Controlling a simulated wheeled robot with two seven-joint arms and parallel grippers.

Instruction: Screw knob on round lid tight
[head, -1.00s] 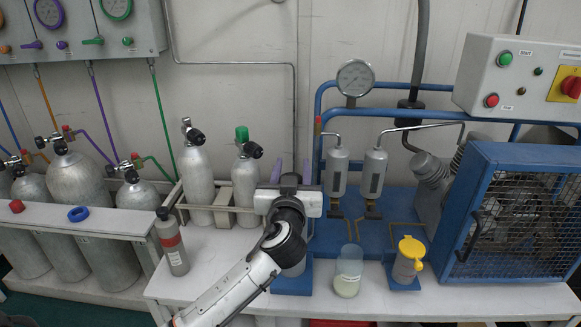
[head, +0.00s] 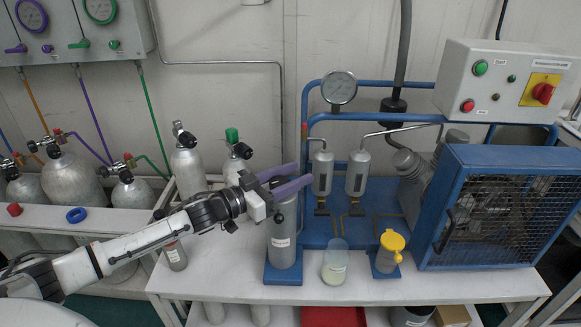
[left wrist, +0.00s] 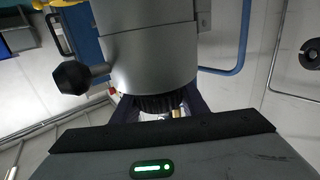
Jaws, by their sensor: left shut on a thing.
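A grey canister (head: 284,240) with a white label stands upright on a blue base at the front of the bench. My left gripper (head: 289,180) is at its top, its purple fingers pointing right, and hides most of the lid there. In the left wrist view a large grey round body (left wrist: 150,50) fills the upper middle. A black ribbed knob (left wrist: 160,102) shows below it, between the dark fingers of my left gripper (left wrist: 162,108), which is shut on it. A black faceted side knob (left wrist: 72,77) sticks out on a stem. My right gripper is not in view.
A beaker (head: 335,265) and a yellow-topped jar (head: 388,252) stand right of the canister. Two filter cylinders (head: 322,172) and blue pipes are close behind the fingers. A caged compressor (head: 490,210) is at right. A small grey bottle (head: 175,256) stands at left.

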